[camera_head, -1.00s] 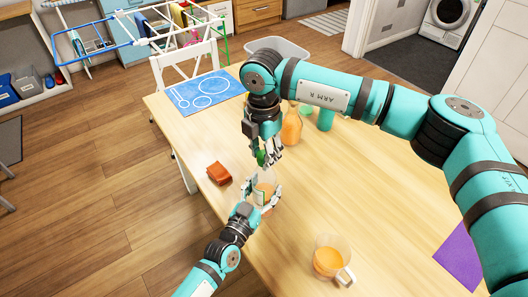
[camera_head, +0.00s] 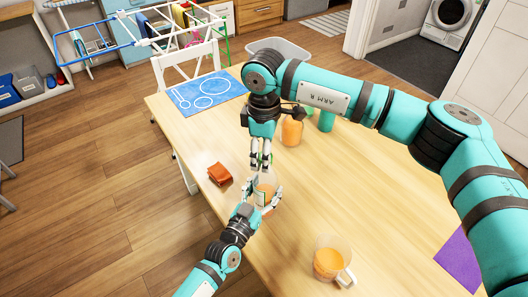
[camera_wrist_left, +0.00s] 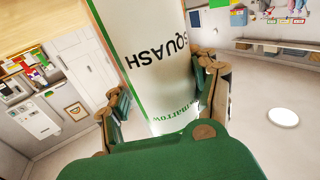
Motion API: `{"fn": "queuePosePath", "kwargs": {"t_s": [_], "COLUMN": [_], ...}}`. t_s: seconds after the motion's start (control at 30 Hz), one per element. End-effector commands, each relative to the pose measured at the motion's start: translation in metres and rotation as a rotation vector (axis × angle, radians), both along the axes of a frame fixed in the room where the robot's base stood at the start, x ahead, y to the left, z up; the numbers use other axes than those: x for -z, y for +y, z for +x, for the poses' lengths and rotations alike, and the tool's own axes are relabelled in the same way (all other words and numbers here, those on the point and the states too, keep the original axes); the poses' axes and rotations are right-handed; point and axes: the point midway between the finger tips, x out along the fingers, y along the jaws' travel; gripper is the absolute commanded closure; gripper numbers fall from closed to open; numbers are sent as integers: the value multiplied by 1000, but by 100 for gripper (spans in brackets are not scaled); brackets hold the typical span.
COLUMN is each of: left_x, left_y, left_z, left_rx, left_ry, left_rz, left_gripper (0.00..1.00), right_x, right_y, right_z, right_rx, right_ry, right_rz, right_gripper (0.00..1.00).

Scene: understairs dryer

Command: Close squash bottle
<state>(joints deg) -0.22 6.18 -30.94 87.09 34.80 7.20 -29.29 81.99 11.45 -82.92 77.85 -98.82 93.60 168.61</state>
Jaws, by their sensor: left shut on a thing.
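My left gripper (camera_head: 268,197) is shut around the squash bottle (camera_head: 265,189), which holds orange liquid, near the left edge of the table. The left wrist view shows the bottle's white label (camera_wrist_left: 158,65) with SQUASH lettering and green edging between the fingers. My right gripper (camera_head: 260,165) points down directly above the bottle, its fingertips at or near the bottle's top. The bottle's mouth is hidden by these fingers. I cannot make out a cap between the right fingertips, or whether they are shut.
An orange container (camera_head: 291,133) and a green cup (camera_head: 326,121) stand behind the right gripper. A jug of orange liquid (camera_head: 328,263) stands near the front. A red-brown item (camera_head: 219,174) lies left of the bottle. A blue mat (camera_head: 208,92) lies at the far left. The table's right middle is clear.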

Motion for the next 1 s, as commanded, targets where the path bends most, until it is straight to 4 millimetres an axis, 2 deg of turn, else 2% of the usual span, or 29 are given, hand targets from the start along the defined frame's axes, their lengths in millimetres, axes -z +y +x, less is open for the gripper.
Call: {"fn": "queuePosePath", "kwargs": {"t_s": [0.33,0.7,0.93,1.0], "left_x": [1,1,1,1], "left_y": [0,0,0,0], "left_z": [0,0,0,0], "left_rx": [1,1,1,1], "left_ry": [3,3,3,3], "left_rz": [-1,-1,-1,-1], "left_gripper": [100,100,100,100], "right_x": [-3,-43,-44,-44], "right_y": [0,0,0,0], "right_z": [0,0,-1,-1], "right_rx": [-1,-2,-2,-6], "right_ry": [1,1,2,2], "right_rz": [0,-1,-1,-1], "right_gripper": [44,44,44,48]}}
